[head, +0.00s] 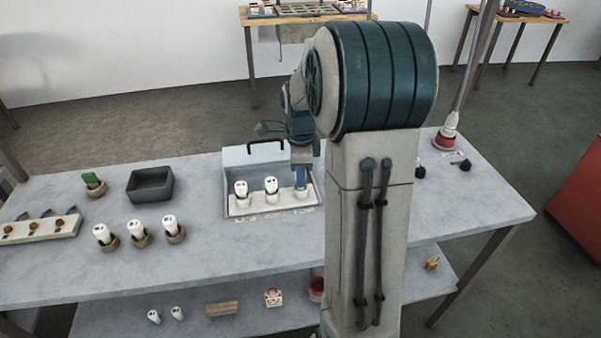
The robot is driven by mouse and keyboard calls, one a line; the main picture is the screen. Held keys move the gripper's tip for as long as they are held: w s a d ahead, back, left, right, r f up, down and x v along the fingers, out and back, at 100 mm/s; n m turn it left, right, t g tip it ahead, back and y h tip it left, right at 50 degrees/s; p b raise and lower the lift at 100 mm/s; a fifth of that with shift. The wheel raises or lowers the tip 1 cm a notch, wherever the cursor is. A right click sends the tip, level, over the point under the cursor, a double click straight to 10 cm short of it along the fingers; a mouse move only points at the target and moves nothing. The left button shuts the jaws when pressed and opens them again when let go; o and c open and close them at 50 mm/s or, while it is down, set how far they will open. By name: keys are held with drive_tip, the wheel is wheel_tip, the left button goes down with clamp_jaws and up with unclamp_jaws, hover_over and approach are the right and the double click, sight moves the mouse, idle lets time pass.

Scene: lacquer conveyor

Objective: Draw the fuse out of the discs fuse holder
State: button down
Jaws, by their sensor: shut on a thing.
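My gripper (301,182) points down at the right-hand holder (302,196). It is shut on a fuse there, which the fingers mostly hide. I cannot tell whether this fuse is still seated in its holder. The labels along the box's front are too small to read, so I cannot tell which holder is the discs one.
Three white fuses (140,230) stand in brown rings left of the box. A dark empty tray (150,186), a green piece (92,180) in a ring and a pale rack (40,230) are further left. A red-based lamp (446,139) stands at right. The table's front strip is clear.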

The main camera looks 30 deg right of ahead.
drive_tip(key=shift+r+p, duration=1.4)
drive_tip(key=shift+r, duration=0.7)
drive_tip(key=shift+r+p, duration=1.15)
drive_tip(key=shift+r, duration=0.4)
drive_tip(key=shift+f, duration=0.15)
